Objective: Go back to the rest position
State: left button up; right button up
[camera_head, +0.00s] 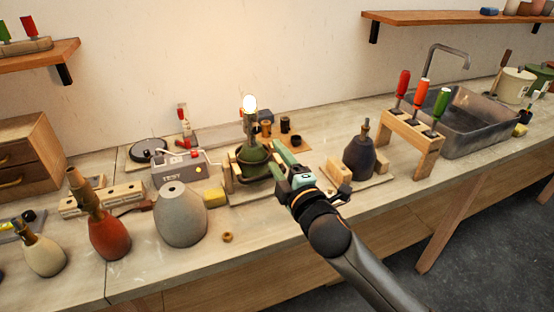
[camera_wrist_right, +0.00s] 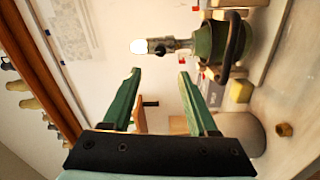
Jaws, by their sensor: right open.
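The green lamp (camera_head: 254,163) stands upright on a wooden board, with its bulb (camera_head: 250,104) glowing white. A dark cable curls around its base. In the right wrist view the green lamp (camera_wrist_right: 206,42) lies sideways in the picture, beyond the fingertips, with its lit bulb (camera_wrist_right: 138,46) at left. My right gripper (camera_head: 276,155) is just right of the lamp in the head view. Its green fingers are spread with nothing between them, as the right wrist view also shows (camera_wrist_right: 160,78). My left gripper is in neither view.
A grey lamp base (camera_head: 181,217), a yellow block (camera_head: 214,197) and a tester box (camera_head: 181,169) stand left of the lamp. A dark lamp base (camera_head: 358,158) and a screwdriver rack (camera_head: 412,135) stand right of my arm. The sink (camera_head: 480,122) is farther right.

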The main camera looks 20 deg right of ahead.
jog(key=shift+s, duration=0.35)
dwell(0.3)
jog(key=s+a+f+m+g+y, duration=0.1)
jog(key=s+f+m+g, duration=0.2)
jog(key=f, duration=0.6)
jog(key=s+f+m+g, duration=0.1)
jog(key=s+f+m, duration=0.3)
jog(key=f, duration=0.6)
jog(key=s+f+m+g, duration=0.4)
jog(key=s+f+m, duration=0.3)
jog(key=s+f, duration=0.9)
jog(key=s, duration=0.4)
jog(key=shift+a+m+g, duration=0.3)
jog(key=shift+m, duration=0.1)
